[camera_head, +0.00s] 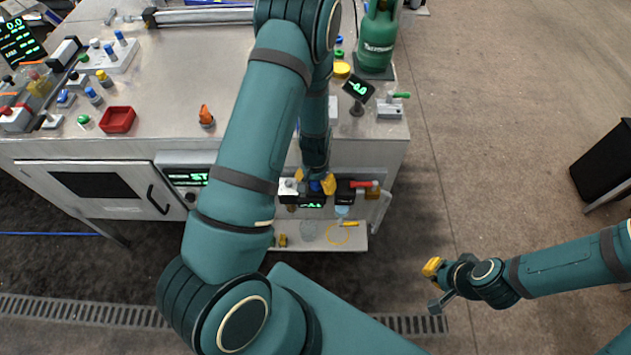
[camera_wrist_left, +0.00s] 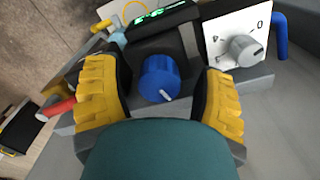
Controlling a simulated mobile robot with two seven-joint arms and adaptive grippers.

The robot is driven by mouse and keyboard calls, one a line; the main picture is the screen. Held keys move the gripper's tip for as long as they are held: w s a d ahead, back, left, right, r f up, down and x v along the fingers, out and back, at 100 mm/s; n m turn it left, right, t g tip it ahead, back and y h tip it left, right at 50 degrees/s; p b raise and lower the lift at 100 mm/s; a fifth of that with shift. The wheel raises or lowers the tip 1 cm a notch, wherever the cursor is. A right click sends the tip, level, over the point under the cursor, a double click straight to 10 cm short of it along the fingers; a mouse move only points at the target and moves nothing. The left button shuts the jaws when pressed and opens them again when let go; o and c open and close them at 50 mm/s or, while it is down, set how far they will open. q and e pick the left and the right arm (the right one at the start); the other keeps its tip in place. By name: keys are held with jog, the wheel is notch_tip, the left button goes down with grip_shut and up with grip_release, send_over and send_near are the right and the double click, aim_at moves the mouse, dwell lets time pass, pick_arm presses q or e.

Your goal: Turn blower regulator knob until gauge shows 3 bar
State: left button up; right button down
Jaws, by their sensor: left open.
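The blue regulator knob (camera_wrist_left: 160,78) with a white pointer mark sits between the two yellow fingers of my left gripper (camera_wrist_left: 160,90) in the left wrist view. The fingers are open, with a gap to the knob on both sides. A dark display with green digits (camera_wrist_left: 160,15) lies just beyond the knob; its value is not clearly readable. In the head view my left gripper (camera_head: 320,184) is at the small panel on the bench front, partly hidden by my arm. My right gripper (camera_head: 433,268) hangs over the floor at the right, away from the panel; its finger gap is unclear.
Beside the blue knob is a white dial plate with a grey knob (camera_wrist_left: 244,49) and a blue pipe (camera_wrist_left: 281,35). A red handle (camera_wrist_left: 57,110) is on the other side. A green gas bottle (camera_head: 378,42) stands on the bench (camera_head: 160,75).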

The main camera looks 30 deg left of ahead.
pick_arm(q)
jog(key=shift+c, duration=0.2)
jog(key=c, duration=1.1)
jog(key=shift+n, duration=0.3)
jog(key=o, duration=1.1)
jog(key=shift+o, duration=0.2)
notch_tip(320, 180, up, 12)
